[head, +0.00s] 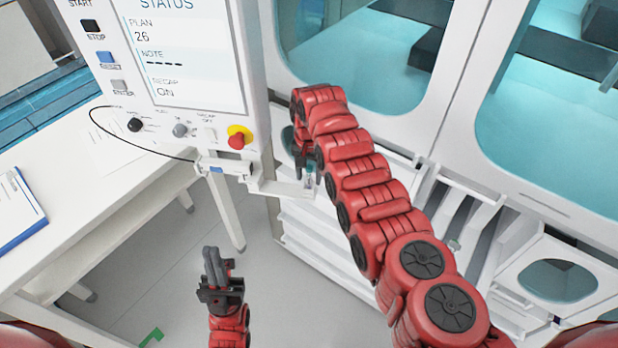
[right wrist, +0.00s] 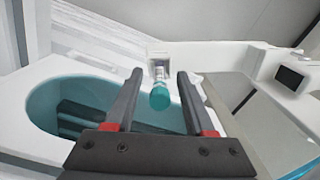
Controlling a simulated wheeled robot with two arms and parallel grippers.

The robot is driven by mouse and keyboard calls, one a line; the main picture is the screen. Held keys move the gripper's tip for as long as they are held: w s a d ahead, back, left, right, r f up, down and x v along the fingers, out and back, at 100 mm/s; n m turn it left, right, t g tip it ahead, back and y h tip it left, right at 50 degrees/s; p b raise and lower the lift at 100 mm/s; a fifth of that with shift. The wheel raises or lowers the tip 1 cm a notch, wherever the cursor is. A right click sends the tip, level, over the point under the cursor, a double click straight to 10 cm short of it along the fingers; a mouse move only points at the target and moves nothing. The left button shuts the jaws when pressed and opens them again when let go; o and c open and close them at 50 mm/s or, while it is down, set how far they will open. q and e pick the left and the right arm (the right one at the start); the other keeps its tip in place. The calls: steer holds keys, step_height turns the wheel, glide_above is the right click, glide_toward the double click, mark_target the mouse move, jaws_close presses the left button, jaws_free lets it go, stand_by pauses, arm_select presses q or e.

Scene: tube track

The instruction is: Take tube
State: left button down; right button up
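The tube shows in the right wrist view as a teal cap (right wrist: 160,97) with a pale clear body behind it, at a small white holder (right wrist: 158,62). In the head view the tube (head: 308,180) is small, at the end of a white ledge below the control panel. My right gripper (head: 303,172) is just beside it there. In the right wrist view its two dark fingers (right wrist: 160,85) are apart, and the cap appears between them with gaps on both sides. My left gripper (head: 217,262) is low in the middle, away from the tube, its fingers close together and empty.
The control panel (head: 185,60) with screen, buttons and a red knob (head: 237,138) stands close to the left of my right gripper. White machine housing with teal windows (head: 350,50) is behind my right arm. A white table (head: 60,230) is at left.

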jaws_close()
steer(key=shift+r, duration=0.2)
